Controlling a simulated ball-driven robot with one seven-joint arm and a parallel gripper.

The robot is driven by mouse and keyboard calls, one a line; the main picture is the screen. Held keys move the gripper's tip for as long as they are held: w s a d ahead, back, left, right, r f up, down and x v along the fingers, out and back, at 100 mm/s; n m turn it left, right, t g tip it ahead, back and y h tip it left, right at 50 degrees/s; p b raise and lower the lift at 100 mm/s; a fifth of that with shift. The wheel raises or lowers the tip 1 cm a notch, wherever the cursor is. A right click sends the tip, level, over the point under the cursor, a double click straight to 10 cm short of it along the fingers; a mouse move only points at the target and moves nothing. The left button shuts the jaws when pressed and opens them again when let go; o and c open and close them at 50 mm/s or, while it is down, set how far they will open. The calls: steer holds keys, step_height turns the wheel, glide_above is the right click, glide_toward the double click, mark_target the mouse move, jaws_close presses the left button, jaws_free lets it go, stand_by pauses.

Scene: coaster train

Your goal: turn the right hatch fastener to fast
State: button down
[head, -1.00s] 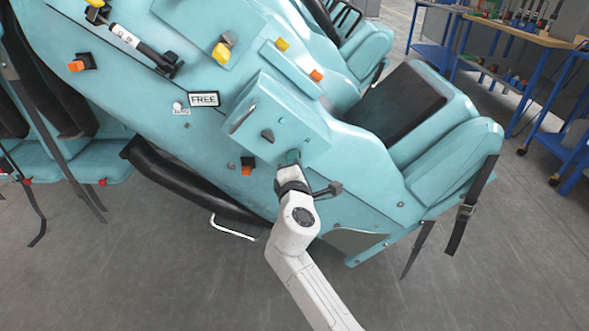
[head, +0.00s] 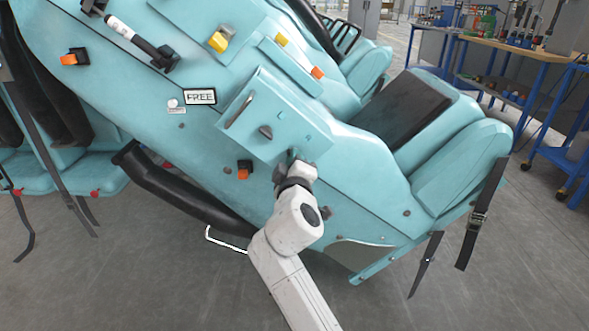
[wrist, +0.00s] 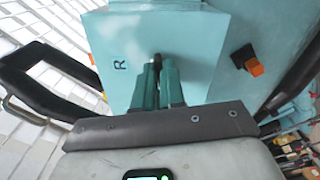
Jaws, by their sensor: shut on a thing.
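The hatch (head: 268,108) is a teal box-like cover on the side of the tilted coaster car. My gripper (head: 293,157) is at its lower right end in the head view. In the wrist view my teal fingers (wrist: 158,86) are close together, shut on the right hatch fastener (wrist: 157,58), a small dark piece mostly hidden between them. The fastener's angle cannot be told. A dark knob (head: 266,132) sits mid-hatch, and a slim handle (head: 239,110) is at its left.
A FREE sign (head: 201,97) is left of the hatch. A black padded bar (head: 185,192) lies lower left, a seat (head: 455,150) right. Blue workbenches (head: 530,70) stand behind. The grey floor is open.

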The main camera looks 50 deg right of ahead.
steer(key=shift+f+m+b, duration=0.1)
steer(key=shift+m+b, duration=0.55)
steer(key=shift+m, duration=0.35)
steer(key=c, duration=1.2)
jaws_free()
steer(key=p+v, duration=0.1)
steer(key=v, duration=0.9)
steer(key=shift+s+a, duration=0.2)
steer(key=shift+a, duration=0.15)
